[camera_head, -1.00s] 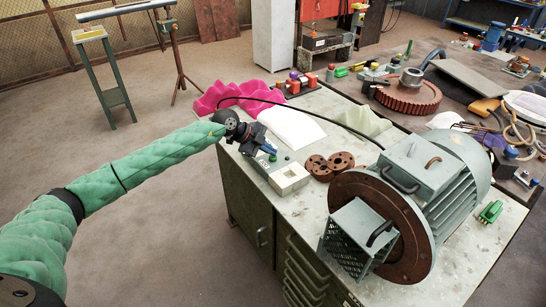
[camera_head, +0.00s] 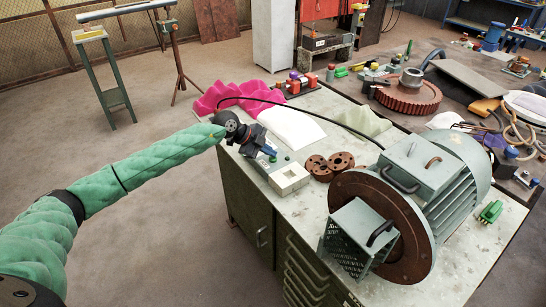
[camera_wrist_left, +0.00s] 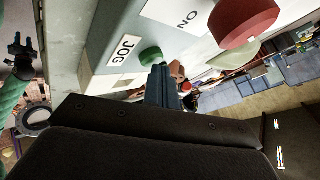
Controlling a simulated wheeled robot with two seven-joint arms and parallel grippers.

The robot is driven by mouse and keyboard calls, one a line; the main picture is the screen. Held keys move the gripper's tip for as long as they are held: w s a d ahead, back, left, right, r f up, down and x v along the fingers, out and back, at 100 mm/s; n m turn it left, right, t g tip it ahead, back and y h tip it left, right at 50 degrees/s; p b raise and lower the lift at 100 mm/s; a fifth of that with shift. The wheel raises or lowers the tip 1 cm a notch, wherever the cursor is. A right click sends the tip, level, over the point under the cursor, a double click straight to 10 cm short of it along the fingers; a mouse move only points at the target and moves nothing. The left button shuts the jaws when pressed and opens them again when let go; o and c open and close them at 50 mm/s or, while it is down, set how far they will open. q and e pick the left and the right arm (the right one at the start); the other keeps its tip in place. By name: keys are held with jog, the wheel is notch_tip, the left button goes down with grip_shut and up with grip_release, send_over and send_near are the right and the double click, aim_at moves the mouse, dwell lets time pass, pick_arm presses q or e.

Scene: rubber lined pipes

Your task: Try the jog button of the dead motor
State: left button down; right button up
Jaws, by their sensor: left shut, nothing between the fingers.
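The control box (camera_head: 283,161) lies on the grey bench, with a black cable running from it towards the motor (camera_head: 458,190). My left gripper (camera_head: 270,153) is shut and empty over the box. In the left wrist view its fingertips (camera_wrist_left: 161,69) are right beside the green button; I cannot tell whether they touch. A dark end on a green sleeve (camera_wrist_left: 22,58) looks like my right arm; its jaws are unclear.
Two brown flanges (camera_head: 329,165) lie between box and motor. A pink cloth (camera_head: 240,94) and white sheet (camera_head: 291,127) lie behind. A green connector (camera_head: 490,212) lies right of the motor.

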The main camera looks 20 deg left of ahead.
aim_at(270, 158)
pick_arm(q)
jog(key=shift+r, duration=0.1)
jog(key=shift+r+p, duration=0.75)
jog(key=shift+r, duration=0.05)
jog(key=shift+r+p, duration=1.7)
jog(key=shift+r, duration=0.85)
